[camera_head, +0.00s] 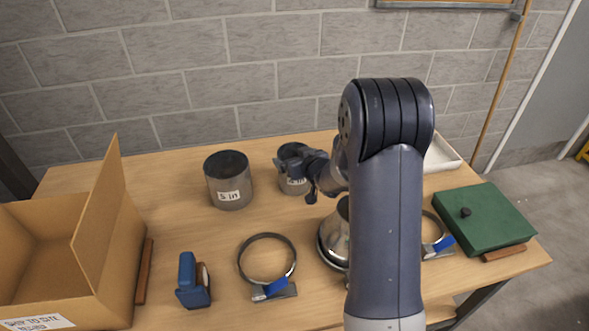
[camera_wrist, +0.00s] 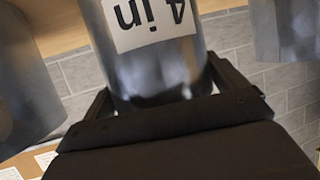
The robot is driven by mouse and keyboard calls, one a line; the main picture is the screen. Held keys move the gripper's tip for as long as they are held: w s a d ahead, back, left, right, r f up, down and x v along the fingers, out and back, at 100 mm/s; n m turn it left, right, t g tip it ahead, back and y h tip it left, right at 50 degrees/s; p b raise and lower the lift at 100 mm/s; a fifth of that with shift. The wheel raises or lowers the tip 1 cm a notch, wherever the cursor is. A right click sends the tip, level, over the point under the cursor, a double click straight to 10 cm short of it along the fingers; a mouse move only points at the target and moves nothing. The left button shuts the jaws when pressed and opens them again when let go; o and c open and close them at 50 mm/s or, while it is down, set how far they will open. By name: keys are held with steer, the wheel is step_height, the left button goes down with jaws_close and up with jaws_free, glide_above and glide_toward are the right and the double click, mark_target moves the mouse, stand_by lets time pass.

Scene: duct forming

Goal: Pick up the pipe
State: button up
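The grey metal pipe labelled "4 in" (camera_head: 291,184) stands upright on the table, partly hidden by my gripper. In the wrist view the same pipe (camera_wrist: 160,70) fills the space between my fingers, its label upside down. My gripper (camera_head: 300,167) is at the pipe's upper part, with one finger on each side. In the wrist view both fingers of my gripper (camera_wrist: 160,78) appear to meet the pipe's edges, but whether they press on it is unclear. A wider pipe labelled "5 in" (camera_head: 229,181) stands to the left.
A flared metal piece (camera_head: 334,240) is partly hidden behind my arm. Ring clamps (camera_head: 267,260) (camera_head: 438,246), a blue tool (camera_head: 193,281), an open cardboard box (camera_head: 72,255), a green case (camera_head: 486,222) and a white tray (camera_head: 442,153) stand around. Bare table (camera_head: 178,215) shows at left.

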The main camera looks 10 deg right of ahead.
steer(key=c, duration=0.9)
steer(key=shift+r, duration=0.1)
